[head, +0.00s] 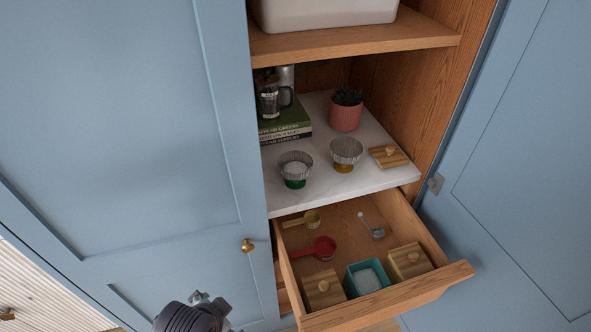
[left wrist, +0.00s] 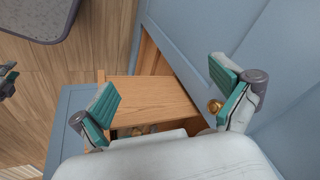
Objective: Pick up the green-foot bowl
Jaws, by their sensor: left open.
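The green-foot bowl (head: 295,169) is a ribbed clear glass bowl on a green foot. It stands upright on the white marble shelf (head: 385,178), near its front left edge, in the head view. My left gripper (left wrist: 168,104) is open and empty in the left wrist view, with the drawer and the blue cabinet door beyond its fingers. In the head view only a dark part of my left arm shows at the bottom, below and left of the bowl. The bowl does not show in the left wrist view.
A similar amber-foot bowl (head: 346,154) stands right of it. Behind are a pink plant pot (head: 345,116), green books (head: 285,131) and a glass press (head: 268,101). A wooden lid (head: 389,156) lies right. The open drawer (head: 340,318) juts out below; an upper shelf (head: 355,40) hangs above.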

